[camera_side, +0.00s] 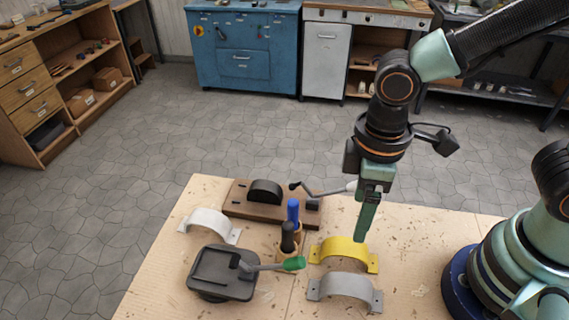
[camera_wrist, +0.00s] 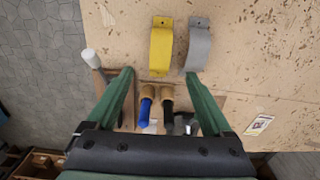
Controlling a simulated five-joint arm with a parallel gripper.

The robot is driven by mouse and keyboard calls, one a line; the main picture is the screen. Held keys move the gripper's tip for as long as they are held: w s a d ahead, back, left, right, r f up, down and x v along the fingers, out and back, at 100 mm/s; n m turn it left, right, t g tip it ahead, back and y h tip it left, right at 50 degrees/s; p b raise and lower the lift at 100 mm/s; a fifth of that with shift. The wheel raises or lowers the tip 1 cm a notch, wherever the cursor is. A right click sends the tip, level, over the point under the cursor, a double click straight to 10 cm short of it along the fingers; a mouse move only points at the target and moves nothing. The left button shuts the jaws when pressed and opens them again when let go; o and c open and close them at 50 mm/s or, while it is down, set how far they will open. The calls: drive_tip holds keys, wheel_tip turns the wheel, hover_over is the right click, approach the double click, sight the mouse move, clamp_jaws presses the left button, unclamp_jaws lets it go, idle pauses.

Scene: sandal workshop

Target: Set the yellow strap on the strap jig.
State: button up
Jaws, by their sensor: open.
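The yellow strap (camera_side: 343,252), an arched band with flat drilled end tabs, lies on the pale bench top. It also shows in the wrist view (camera_wrist: 161,48), just beyond the fingertips and between their lines. My gripper (camera_side: 362,238) points down close to the strap's far side in the side view; its height above the bench is hard to tell. In the wrist view, my gripper (camera_wrist: 159,74) has its green fingers spread wide with nothing between the tips. The strap jig (camera_side: 238,210), a brown board with a black half-round form (camera_side: 265,190), stands empty at the back left.
A grey strap (camera_side: 345,287) lies beside the yellow one, and a white strap (camera_side: 210,224) lies left. A crank lever (camera_side: 325,191) reaches over the jig's right.

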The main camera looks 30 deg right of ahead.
sight(349, 246)
drive_tip(key=shift+f, duration=4.95)
clamp_jaws()
drive_tip(key=shift+r, duration=0.2)
